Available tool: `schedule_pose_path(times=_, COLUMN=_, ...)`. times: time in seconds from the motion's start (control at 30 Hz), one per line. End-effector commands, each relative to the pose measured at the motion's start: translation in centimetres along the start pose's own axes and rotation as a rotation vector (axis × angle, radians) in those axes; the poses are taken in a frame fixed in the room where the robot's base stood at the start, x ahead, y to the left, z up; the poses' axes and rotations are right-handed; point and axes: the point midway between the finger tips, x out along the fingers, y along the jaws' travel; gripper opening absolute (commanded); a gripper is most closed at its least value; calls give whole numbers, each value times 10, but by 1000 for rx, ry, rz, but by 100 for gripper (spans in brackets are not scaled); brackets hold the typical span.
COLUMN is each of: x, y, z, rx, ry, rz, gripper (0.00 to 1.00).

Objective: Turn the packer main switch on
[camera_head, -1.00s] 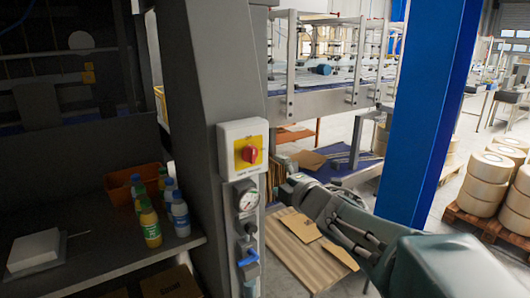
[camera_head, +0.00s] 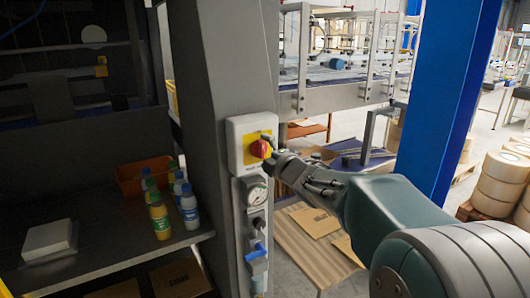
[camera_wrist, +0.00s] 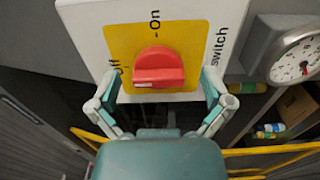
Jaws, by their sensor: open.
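The packer main switch is a red rotary knob (camera_head: 260,148) on a yellow plate in a white box (camera_head: 235,132), mounted on the grey machine column. In the wrist view the red knob (camera_wrist: 158,68) sits between my fingers, with the words "off" and "On" printed on the yellow plate (camera_wrist: 190,36). The knob's white mark is at its lower left, on its front face. My gripper (camera_wrist: 160,98) is open, one finger on each side of the knob, apart from it. In the head view my gripper (camera_head: 272,160) is beside the knob, its fingertips partly hidden.
A pressure gauge (camera_head: 256,193) and a blue-handled valve (camera_head: 257,252) are just below the switch box. Several bottles (camera_head: 160,218) and an orange bin (camera_head: 130,178) stand on the shelf at left. A blue post (camera_head: 455,100) rises behind my arm.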

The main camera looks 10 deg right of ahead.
Motion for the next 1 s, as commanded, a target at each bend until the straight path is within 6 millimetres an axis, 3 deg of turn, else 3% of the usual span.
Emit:
schedule_pose_path(times=0.17, x=0, y=0, z=0, rx=0, ry=0, rz=0, gripper=99)
schedule_pose_path(times=0.27, x=0, y=0, z=0, rx=0, ry=0, rz=0, gripper=59)
schedule_pose_path(times=0.3, x=0, y=0, z=0, rx=1, ry=0, rz=0, gripper=42)
schedule_pose_path(times=0.37, x=0, y=0, z=0, rx=1, ry=-1, rz=-1, gripper=18)
schedule_pose_path(times=0.77, x=-1, y=-2, z=4, rx=35, ry=-6, rz=-4, gripper=18)
schedule_pose_path(times=1.0, x=-2, y=-3, z=6, rx=164, ry=-9, rz=-5, gripper=18)
